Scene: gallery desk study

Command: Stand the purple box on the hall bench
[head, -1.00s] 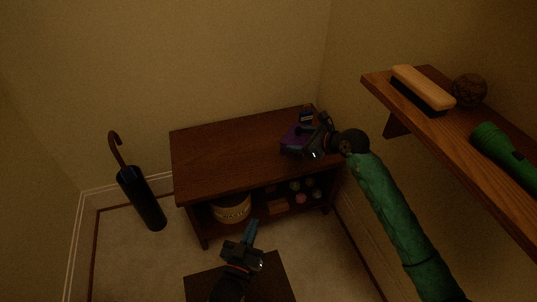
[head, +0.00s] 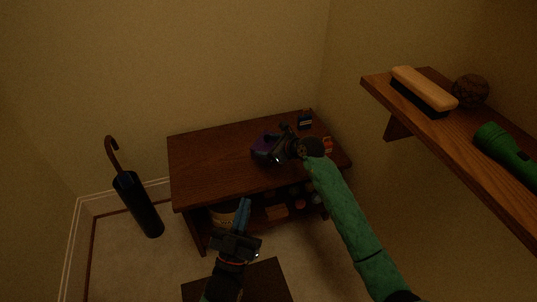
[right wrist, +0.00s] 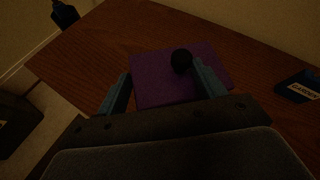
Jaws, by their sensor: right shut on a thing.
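The purple box (head: 259,146) is at my right gripper (head: 268,157), over the right half of the brown wooden hall bench (head: 205,155). In the right wrist view the purple box (right wrist: 160,88) sits between the two blue-grey fingers of my right gripper (right wrist: 162,98), which is shut on it. A round black knob-like thing shows against the box's far right part. I cannot tell whether the box touches the bench top. My left gripper (head: 243,212) is low in front of the bench; its fingers overlap in view, so its opening is unclear.
A small dark labelled box (head: 305,120) stands at the bench's back right, with a small orange-red thing (head: 327,145) near the right edge. The bench's left half is clear. A wall shelf (head: 455,125) juts out at right.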

